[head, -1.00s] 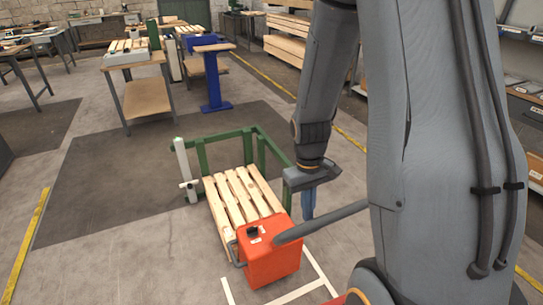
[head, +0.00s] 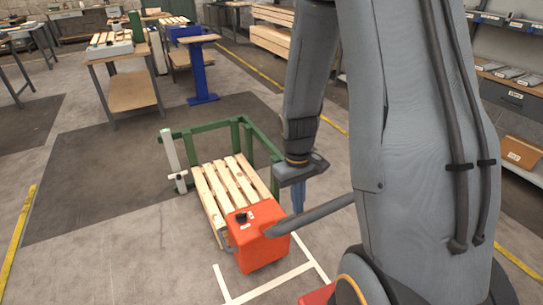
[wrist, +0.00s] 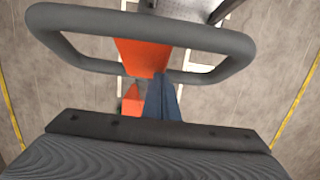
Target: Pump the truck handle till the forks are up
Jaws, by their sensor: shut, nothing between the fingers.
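The orange pallet truck (head: 258,247) stands on the floor in the head view, a slatted wooden pallet (head: 232,180) just beyond it. Its forks are hidden, so their height cannot be told. A dark grey tubular handle (head: 318,214) reaches right from the truck and passes behind my arm. In the wrist view the handle (wrist: 140,20) is a wide loop, with orange showing through it. My gripper (head: 297,205) points down beside the handle, its blue fingers shut and empty. In the wrist view the fingers (wrist: 163,92) reach the loop's near bar; I cannot tell whether they touch it.
A green frame (head: 248,142) stands around the pallet's far side, with a white post (head: 171,155) at its left. Workbenches (head: 130,90) and a blue stand (head: 203,75) are farther back. Shelving (head: 520,95) lines the right side. The floor left of the truck is clear.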

